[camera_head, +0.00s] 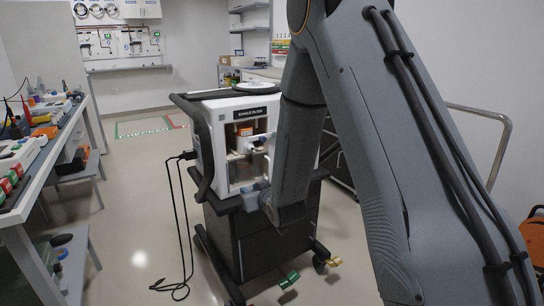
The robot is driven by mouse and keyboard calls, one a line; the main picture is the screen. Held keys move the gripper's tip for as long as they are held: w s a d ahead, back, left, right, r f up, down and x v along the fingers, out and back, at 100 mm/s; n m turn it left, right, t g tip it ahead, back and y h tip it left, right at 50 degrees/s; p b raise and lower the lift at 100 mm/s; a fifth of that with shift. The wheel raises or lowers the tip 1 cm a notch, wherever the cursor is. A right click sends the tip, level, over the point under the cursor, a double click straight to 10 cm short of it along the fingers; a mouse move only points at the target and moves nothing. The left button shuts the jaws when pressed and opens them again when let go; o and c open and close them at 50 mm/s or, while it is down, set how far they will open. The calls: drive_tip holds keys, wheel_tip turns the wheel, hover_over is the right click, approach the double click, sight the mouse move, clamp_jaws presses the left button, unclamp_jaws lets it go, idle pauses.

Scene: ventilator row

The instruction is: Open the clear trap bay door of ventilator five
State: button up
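A white ventilator (212,162) stands upright on a dark wheeled cart in the middle of the view. It has a black label at its top front, too small to read surely. Below the label is a bay with a clear front, the trap bay door (240,172); pale fittings and an orange-brown part show inside. I cannot tell whether the door is shut or ajar. My arm comes down from the upper right and covers the ventilator's right front. My gripper (252,198) is at the bay's lower right, mostly hidden by my wrist; its fingers and any contact are unclear.
The dark cart (233,242) has a black handle frame and casters with green and yellow pedals. A black cable (184,225) hangs at its left and coils on the floor. A cluttered workbench (48,160) runs along the left. Floor between bench and cart is clear. A metal rail (485,112) stands right.

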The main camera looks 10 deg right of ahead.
sight(270, 168)
drive_tip(key=d+r+m+t+p, duration=0.1)
drive_tip(key=d+r+t+p, duration=0.3)
drive_tip(key=d, duration=0.6)
drive_tip(key=shift+h, duration=0.3)
drive_tip(key=w, duration=0.2)
drive_tip(key=w+a+f, duration=0.1)
drive_tip(key=w, duration=0.4)
drive_tip(key=shift+w+a+f, duration=0.15)
drive_tip(key=shift+w+a, duration=0.1)
drive_tip(key=shift+w, duration=0.1)
clamp_jaws()
idle(0.3)
